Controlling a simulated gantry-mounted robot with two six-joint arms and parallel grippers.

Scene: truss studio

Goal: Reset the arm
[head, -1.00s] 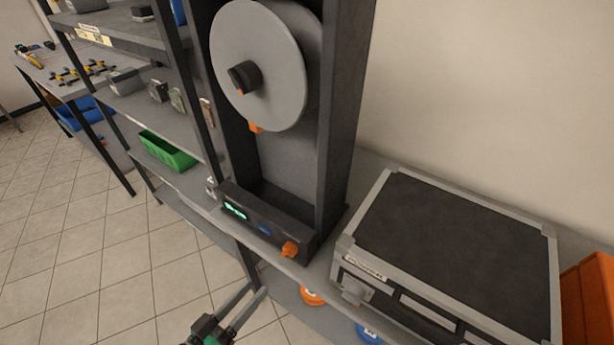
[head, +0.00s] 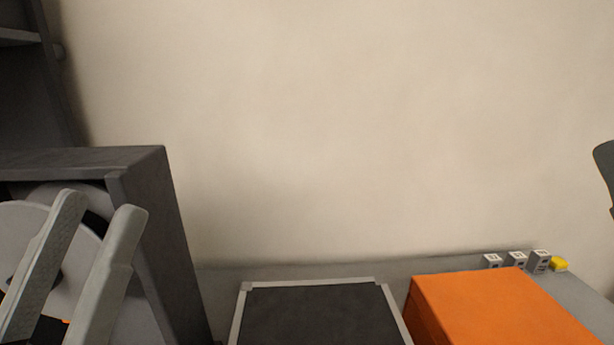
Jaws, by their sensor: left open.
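My left gripper (head: 98,225) is at the lower left of the head view. Its two long grey fingers point upward with a gap between them, and nothing is held. The fingers stand in front of the dark framed machine (head: 150,215) with its grey disc (head: 25,230), hiding part of the disc. I cannot tell whether they touch it. My right gripper is not in view.
A case with a black top and grey edges (head: 315,315) lies at the bottom centre. An orange box (head: 490,300) is right of it. Small grey blocks (head: 517,260) and a yellow item (head: 559,264) sit behind. A bare wall (head: 350,120) fills the middle.

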